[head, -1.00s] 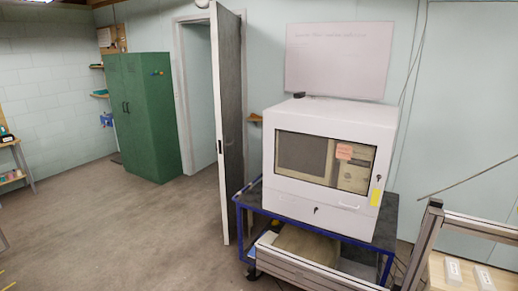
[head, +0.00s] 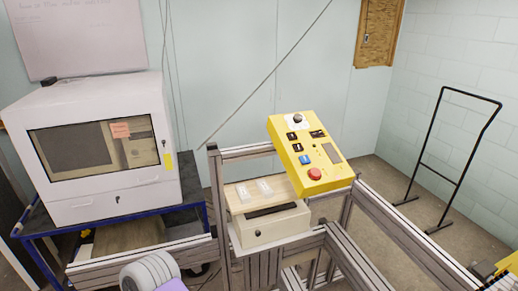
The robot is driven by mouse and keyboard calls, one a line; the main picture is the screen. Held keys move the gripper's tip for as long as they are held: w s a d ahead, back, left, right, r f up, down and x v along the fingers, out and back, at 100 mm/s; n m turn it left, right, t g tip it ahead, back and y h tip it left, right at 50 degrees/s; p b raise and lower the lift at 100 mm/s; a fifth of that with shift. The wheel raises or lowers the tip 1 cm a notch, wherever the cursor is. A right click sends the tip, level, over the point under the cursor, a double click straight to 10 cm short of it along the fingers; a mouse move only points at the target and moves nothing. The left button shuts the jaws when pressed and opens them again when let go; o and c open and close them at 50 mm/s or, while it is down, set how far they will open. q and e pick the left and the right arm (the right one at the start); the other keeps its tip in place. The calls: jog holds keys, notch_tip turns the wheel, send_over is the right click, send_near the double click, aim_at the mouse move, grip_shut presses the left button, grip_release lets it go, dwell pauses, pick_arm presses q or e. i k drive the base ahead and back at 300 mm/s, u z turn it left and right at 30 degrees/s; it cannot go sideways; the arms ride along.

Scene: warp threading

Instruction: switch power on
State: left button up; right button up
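A yellow control panel (head: 309,158) is mounted at a tilt on the aluminium frame, right of centre in the head view. Its face carries a round dark knob (head: 297,118) near the top, several small black switches, a blue button (head: 305,159), a red round button (head: 315,173) and a dark rectangular plate (head: 331,153). The switch positions are too small to tell.
A white cabinet (head: 98,190) with a window stands on a blue-edged cart at left. A wooden-topped box (head: 268,229) with two white blocks sits below the panel. Aluminium rails (head: 400,226) run to the lower right. A black stand (head: 455,160) is at right.

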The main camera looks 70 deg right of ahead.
aim_at(317, 134)
jog(key=u, duration=0.9)
jog(key=i, duration=0.75)
jog(key=z, duration=4.1)
